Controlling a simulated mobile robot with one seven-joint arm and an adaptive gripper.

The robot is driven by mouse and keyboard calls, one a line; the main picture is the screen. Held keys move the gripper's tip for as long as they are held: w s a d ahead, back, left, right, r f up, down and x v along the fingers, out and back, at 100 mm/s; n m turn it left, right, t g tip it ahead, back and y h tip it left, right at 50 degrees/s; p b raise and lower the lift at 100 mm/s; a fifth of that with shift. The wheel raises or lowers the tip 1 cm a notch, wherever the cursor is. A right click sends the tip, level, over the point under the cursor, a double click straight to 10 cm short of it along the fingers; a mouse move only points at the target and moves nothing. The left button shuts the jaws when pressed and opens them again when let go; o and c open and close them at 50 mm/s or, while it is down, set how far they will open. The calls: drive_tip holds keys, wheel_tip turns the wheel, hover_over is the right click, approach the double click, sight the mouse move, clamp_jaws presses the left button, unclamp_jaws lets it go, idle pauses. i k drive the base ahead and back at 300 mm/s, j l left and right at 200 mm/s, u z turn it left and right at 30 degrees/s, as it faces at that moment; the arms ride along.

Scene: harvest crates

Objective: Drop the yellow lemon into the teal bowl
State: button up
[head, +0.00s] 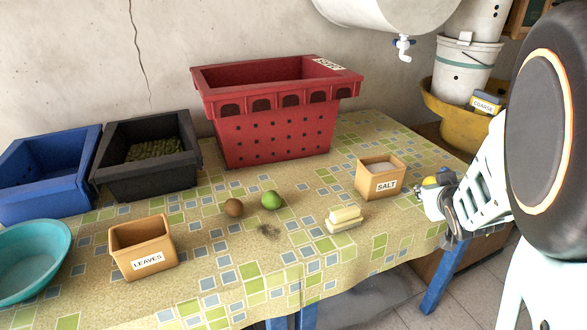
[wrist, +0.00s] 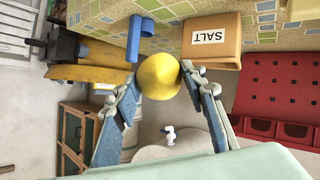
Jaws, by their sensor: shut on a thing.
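The yellow lemon (wrist: 159,76) is between the fingertips of my gripper (wrist: 160,80) in the wrist view, and my gripper is shut on it. In the head view my gripper (head: 436,190) is at the right edge of the table, to the right of the salt box, with a bit of the lemon (head: 429,181) showing. The gripper hides most of the lemon there. The teal bowl (head: 52,238) stands at the far left front of the table, cut off by the frame edge. It looks empty and is far from my gripper.
The salt box (head: 378,188) is close to my gripper. Butter-like blocks (head: 343,226), a green fruit (head: 271,200), a brown fruit (head: 233,208) and the leaves box (head: 142,263) lie between gripper and bowl. Red (head: 270,142), black (head: 184,182) and blue (head: 40,200) crates stand behind.

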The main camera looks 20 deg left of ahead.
sight(28, 276)
drive_tip(key=u, duration=2.2)
drive_tip(key=i+l+u, duration=0.1)
drive_tip(key=u, duration=0.2)
drive_tip(key=i+l+u, duration=0.1)
drive_tip(key=u, duration=0.25)
drive_tip(key=i+l, duration=0.2)
drive_tip(key=i+j+z, duration=0.2)
drive_tip(key=z, duration=0.2)
drive_tip(key=i+j+z, duration=0.45)
drive_tip(key=k+l, duration=0.1)
